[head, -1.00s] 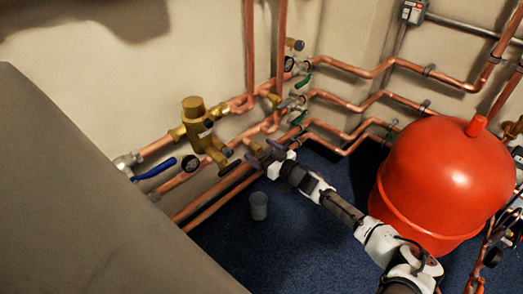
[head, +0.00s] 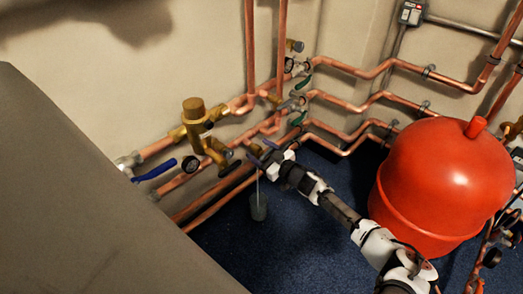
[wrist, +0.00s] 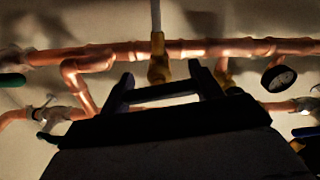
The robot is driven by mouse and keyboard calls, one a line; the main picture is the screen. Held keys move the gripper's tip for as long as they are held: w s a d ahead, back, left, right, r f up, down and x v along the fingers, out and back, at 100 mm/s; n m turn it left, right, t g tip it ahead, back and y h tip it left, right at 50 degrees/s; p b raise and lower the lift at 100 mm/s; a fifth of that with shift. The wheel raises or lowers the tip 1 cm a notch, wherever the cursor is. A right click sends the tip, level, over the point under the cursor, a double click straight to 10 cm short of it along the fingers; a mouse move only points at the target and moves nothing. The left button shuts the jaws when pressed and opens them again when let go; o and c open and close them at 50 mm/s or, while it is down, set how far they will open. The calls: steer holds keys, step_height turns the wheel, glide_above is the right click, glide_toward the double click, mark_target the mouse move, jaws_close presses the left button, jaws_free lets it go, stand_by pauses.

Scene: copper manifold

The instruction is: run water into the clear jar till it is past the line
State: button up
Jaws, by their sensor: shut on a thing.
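The jar (head: 258,208) stands upright on the blue floor below the pipes. It looks grey and see-through; its line and water level are too small to make out. A thin pale stream of water (head: 257,185) falls from the brass tap (head: 256,149) into the jar. My gripper (head: 263,155) is at the tap, above and right of the jar, shut on the tap's dark blue handle (head: 270,143). In the wrist view, my gripper's fingers (wrist: 164,88) reach either side of the dark handle, with the brass tap (wrist: 158,66) just beyond. The jar is not seen there.
Copper pipes (head: 345,68) with valves and gauges run along the walls. A brass fitting (head: 197,125) and a blue lever (head: 157,168) are to the left. A large red tank (head: 445,180) stands right of my arm. Floor around the jar is clear.

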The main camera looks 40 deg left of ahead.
steer(key=shift+n, duration=0.3)
steer(key=o, duration=1)
steer(key=d+p, duration=0.1)
steer(key=d, duration=0.3)
steer(key=d+p, duration=0.1)
steer(key=d, duration=0.4)
steer(key=s+d, duration=0.1)
steer(key=d, duration=0.3)
steer(key=shift+s+d+p, duration=0.1)
steer(key=shift+d+p, duration=0.3)
